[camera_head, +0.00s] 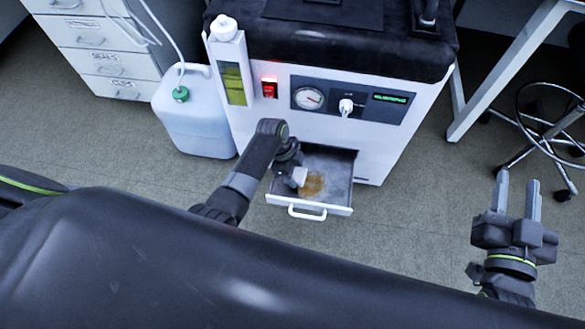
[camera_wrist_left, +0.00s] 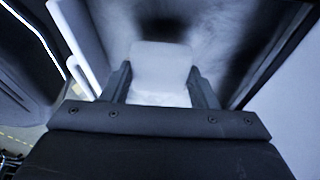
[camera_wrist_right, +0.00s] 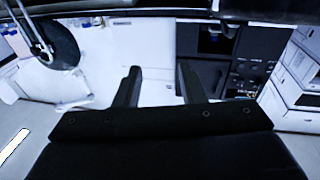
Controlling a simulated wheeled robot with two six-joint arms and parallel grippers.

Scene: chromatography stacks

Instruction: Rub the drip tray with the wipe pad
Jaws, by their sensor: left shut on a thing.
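The drip tray (camera_head: 340,209) is a pulled-out drawer with a white front and handle, low in the machine's front. A brown stain (camera_head: 313,184) lies on its grey floor. My left gripper (camera_head: 297,171) reaches down into the tray, shut on a pale wipe pad (camera_head: 299,177). The pad is left of the stain, at its edge; I cannot tell whether it touches the floor. The pad (camera_wrist_left: 160,62) also shows between the fingers in the left wrist view. My right gripper (camera_head: 518,178) is open and empty, off to the right, with fingers apart in its wrist view (camera_wrist_right: 159,68).
The white machine (camera_head: 350,140) has a gauge, red switch and display above the tray. A translucent canister (camera_head: 192,115) stands on the floor at its left. Drawers (camera_head: 105,60) stand at upper left, a wheeled stool (camera_head: 545,125) at right.

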